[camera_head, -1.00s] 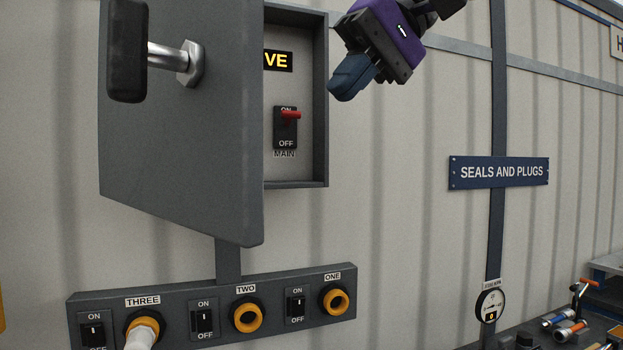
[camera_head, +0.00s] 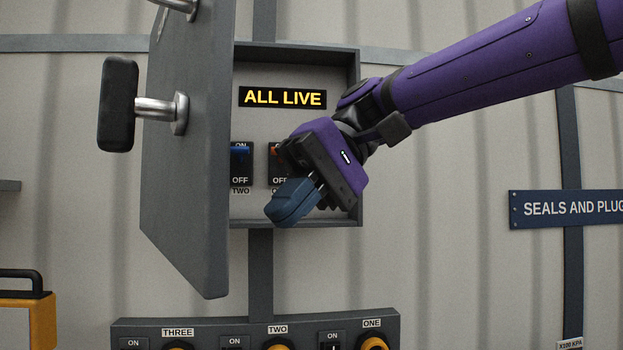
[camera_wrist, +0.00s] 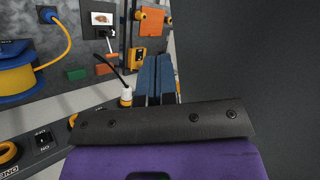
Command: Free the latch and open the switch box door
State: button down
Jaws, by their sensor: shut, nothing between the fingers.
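The grey switch box door (camera_head: 190,170) stands swung open to the left in the head view, nearly edge-on. A black latch handle (camera_head: 118,104) on a metal shaft sticks out from its outer face. The open switch box (camera_head: 354,150) shows an "ALL LIVE" sign (camera_head: 283,97) and a blue switch (camera_head: 241,155) labelled TWO. My gripper (camera_head: 283,212) is shut and empty, in front of the lower right of the box, hiding part of another switch (camera_head: 274,150). In the wrist view its blue fingers (camera_wrist: 156,80) lie together, and a dark grey surface fills the right side.
Below the box is a socket panel (camera_head: 130,328) labelled THREE, TWO and ONE. A "SEALS AND PLUGS" sign (camera_head: 570,208) is at the right. A yellow case (camera_head: 27,310) stands at lower left. The wrist view shows a yellow cable reel (camera_wrist: 20,75).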

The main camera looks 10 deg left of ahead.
jog(key=s+a+f, duration=0.2)
jog(key=s+a, duration=0.2)
jog(key=shift+s, duration=0.15)
jog(key=shift+a, duration=0.15)
jog(key=s+a+m+t+y, duration=0.1)
jog(key=s+a+m+t, duration=0.1)
jog(key=s+a, duration=0.7)
jog(key=shift+s+a+m+y, duration=0.15)
jog(key=shift+a+m+y, duration=0.15)
jog(key=shift+a+m, duration=0.4)
